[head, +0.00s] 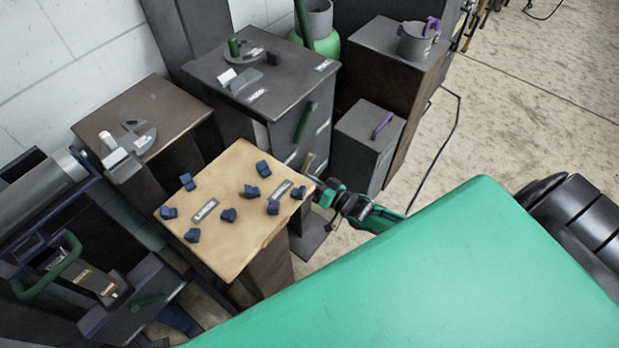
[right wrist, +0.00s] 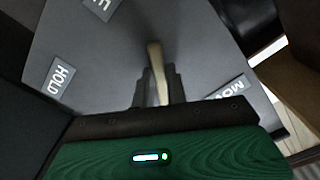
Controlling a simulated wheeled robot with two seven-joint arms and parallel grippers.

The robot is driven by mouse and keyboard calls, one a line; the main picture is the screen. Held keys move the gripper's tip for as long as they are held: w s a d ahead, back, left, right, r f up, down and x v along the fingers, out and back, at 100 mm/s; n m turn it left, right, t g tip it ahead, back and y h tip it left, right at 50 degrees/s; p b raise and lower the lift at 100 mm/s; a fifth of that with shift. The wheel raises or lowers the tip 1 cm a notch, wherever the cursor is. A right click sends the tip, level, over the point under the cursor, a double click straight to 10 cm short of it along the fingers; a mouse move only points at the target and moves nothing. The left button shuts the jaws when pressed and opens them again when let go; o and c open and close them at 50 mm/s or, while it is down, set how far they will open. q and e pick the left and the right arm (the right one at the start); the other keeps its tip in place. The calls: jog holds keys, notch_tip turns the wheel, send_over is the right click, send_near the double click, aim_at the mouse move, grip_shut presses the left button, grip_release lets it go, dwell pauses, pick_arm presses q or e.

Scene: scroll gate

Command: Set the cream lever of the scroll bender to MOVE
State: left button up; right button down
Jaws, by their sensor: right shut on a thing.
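The cream lever (right wrist: 154,58) stands out from a dark grey panel (right wrist: 195,50) in the right wrist view. My right gripper (right wrist: 157,88) is shut on the lever, with one dark finger on each side of it. The HOLD label (right wrist: 61,77) is to the left and a label partly hidden, reading "MO" (right wrist: 225,96), is to the right. A third label (right wrist: 103,8) is cut off at the top. In the head view my right gripper (head: 322,189) is beside the tan-topped cabinet (head: 240,160), at the front of the grey cabinet. My left gripper is not in view.
Several blue blocks (head: 228,215) sit on the tan top, close left of my right gripper. A grey cabinet with a purple handle (head: 383,126) stands to the right. A dark-brown-topped cabinet (head: 165,105) is at the left. Open floor (head: 520,110) lies to the right.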

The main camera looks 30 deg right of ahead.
dwell(0.4)
jog(key=c, duration=1.4)
grip_release()
